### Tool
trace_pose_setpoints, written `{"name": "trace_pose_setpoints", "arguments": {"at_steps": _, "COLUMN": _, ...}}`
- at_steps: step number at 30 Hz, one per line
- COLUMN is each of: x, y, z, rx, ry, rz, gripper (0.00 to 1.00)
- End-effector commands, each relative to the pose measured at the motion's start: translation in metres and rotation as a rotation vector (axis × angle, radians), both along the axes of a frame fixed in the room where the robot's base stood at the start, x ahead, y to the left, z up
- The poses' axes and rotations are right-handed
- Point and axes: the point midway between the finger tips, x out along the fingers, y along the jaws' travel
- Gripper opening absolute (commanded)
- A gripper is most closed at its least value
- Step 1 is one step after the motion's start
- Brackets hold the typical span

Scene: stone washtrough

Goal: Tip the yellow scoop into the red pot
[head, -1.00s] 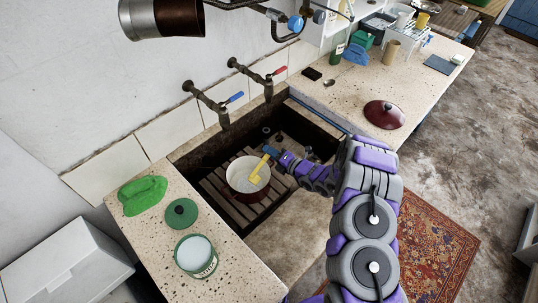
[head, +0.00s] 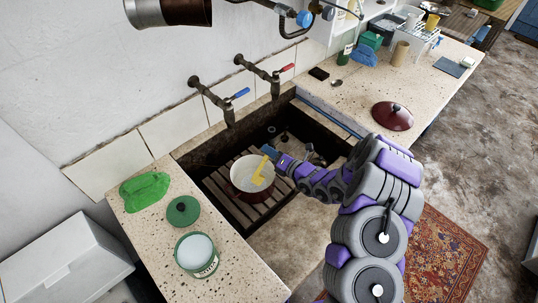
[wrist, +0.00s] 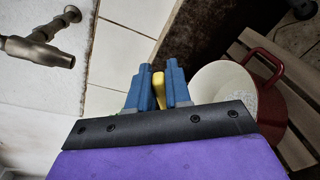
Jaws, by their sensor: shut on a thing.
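The red pot (head: 240,188) stands on the wooden slats in the stone trough, with a pale interior. In the wrist view the pot (wrist: 275,125) is at the right, with a red handle and whitish contents or lining. The yellow scoop (head: 259,171) is over the pot's opening, its head low and its handle rising toward my gripper (head: 270,153). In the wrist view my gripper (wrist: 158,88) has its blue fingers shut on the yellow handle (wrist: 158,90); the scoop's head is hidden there. I cannot tell whether anything is in the scoop.
Two taps (head: 226,98) stick out above the trough. A green tub (head: 197,256) with white contents, a green lid (head: 183,210) and a green cloth (head: 145,191) lie on the near ledge. A dark red lid (head: 392,116) lies on the right counter.

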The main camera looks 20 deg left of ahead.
Motion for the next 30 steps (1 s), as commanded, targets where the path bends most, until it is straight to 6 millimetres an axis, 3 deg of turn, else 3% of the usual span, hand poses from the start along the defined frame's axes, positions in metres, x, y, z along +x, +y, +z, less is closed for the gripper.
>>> {"name": "trace_pose_setpoints", "arguments": {"at_steps": 10, "x": -0.007, "y": 0.003, "z": 0.002, "rx": -0.010, "ry": -0.027, "rz": 0.002, "gripper": 0.00}}
{"name": "trace_pose_setpoints", "arguments": {"at_steps": 24, "x": -0.040, "y": 0.018, "z": 0.017, "rx": -0.123, "ry": -0.278, "rz": 0.002, "gripper": 0.00}}
{"name": "trace_pose_setpoints", "arguments": {"at_steps": 30, "x": -0.044, "y": 0.019, "z": 0.018, "rx": -0.143, "ry": -0.322, "rz": -0.003, "gripper": 0.00}}
